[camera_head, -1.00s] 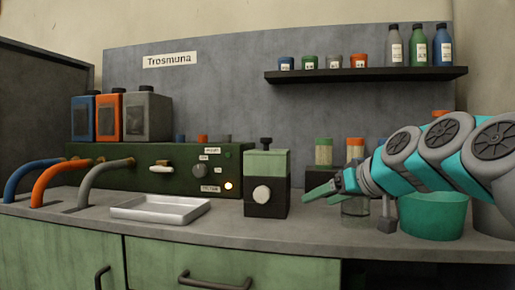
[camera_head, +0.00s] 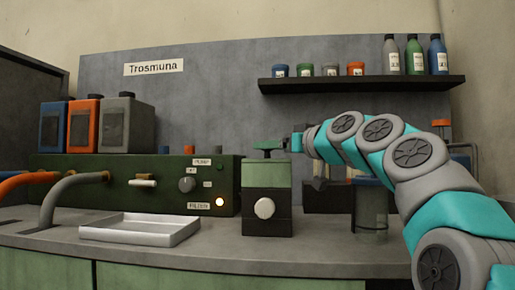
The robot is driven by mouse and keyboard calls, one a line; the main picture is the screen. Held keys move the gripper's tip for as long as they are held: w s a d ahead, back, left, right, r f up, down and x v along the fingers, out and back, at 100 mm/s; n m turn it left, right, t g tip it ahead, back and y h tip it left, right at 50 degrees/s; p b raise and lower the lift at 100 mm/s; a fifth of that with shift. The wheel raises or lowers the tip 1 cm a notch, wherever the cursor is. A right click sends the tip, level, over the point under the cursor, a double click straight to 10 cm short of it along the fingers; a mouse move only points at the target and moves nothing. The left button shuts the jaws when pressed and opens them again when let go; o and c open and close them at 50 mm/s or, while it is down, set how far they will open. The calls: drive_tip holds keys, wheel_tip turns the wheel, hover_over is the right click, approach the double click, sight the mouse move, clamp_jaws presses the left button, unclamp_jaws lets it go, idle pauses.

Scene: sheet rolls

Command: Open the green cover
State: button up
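A small box stands on the counter, with a green upper part that looks like the green cover (camera_head: 266,174) and a dark lower part (camera_head: 280,222) with a round white knob (camera_head: 264,208). The cover sits level on the dark part. My gripper (camera_head: 268,145) reaches in from the right, level with the black handle on top of the cover. Its green fingertips overlap the handle and hide most of it. I cannot tell whether the fingers are closed around the handle or only beside it.
A white tray (camera_head: 140,240) lies left of the box. Behind it is a dark green control panel (camera_head: 110,200) with a lit lamp and hoses. A shelf (camera_head: 360,83) with jars and bottles hangs above. A glass jar (camera_head: 371,215) stands right of the box, below my arm.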

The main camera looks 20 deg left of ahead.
drive_tip(key=shift+p+x, duration=0.75)
drive_tip(key=shift+x, duration=1.95)
drive_tip(key=shift+f, duration=0.1)
clamp_jaws()
